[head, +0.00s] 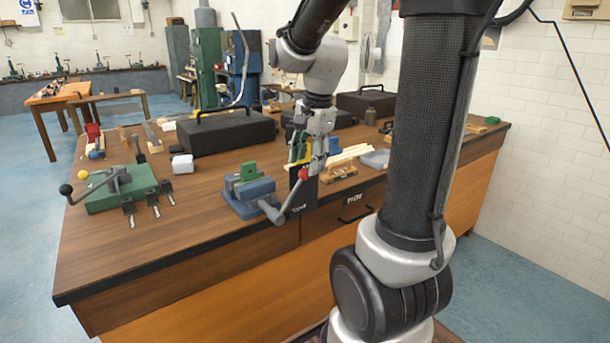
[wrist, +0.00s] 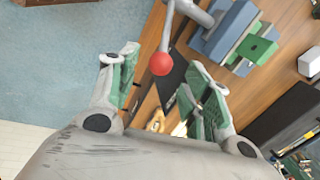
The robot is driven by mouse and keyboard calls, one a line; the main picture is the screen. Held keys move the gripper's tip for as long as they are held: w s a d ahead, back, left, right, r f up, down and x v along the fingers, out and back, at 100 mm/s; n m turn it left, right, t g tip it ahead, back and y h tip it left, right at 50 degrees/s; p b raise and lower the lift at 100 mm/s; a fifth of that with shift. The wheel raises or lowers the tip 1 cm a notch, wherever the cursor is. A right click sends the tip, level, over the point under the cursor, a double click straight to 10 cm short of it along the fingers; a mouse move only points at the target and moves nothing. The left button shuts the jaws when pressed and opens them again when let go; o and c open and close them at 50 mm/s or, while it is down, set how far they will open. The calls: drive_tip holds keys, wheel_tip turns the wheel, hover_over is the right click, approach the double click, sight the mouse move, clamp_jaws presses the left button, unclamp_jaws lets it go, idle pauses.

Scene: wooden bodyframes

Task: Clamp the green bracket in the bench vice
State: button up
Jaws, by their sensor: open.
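The blue-grey bench vice (head: 259,189) stands near the front edge of the workbench. The green bracket (head: 248,171) sits at its jaws; whether the jaws grip it I cannot tell. In the wrist view the bracket (wrist: 258,48) lies against the blue vice (wrist: 231,32) at the upper right. The vice's grey handle ends in a red ball (head: 303,174), also seen in the wrist view (wrist: 162,63). My gripper (head: 309,160) is open and points down by the handle. In the wrist view the red ball appears between its spread fingertips (wrist: 160,56); no contact is evident.
A black toolbox (head: 228,132) stands behind the vice. A green fixture (head: 118,190) with a lever is at the left, with several small clamps beside it. A grey tray (head: 376,159) and wooden strips lie right of my gripper. The front-left benchtop is clear.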

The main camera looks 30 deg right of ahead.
sight(305, 174)
drive_tip(key=shift+w+a+f, duration=0.1)
drive_tip(key=shift+w+f, duration=0.15)
drive_tip(key=shift+f, duration=0.9)
drive_tip(key=shift+w+f, duration=0.2)
drive_tip(key=shift+f, duration=0.95)
clamp_jaws()
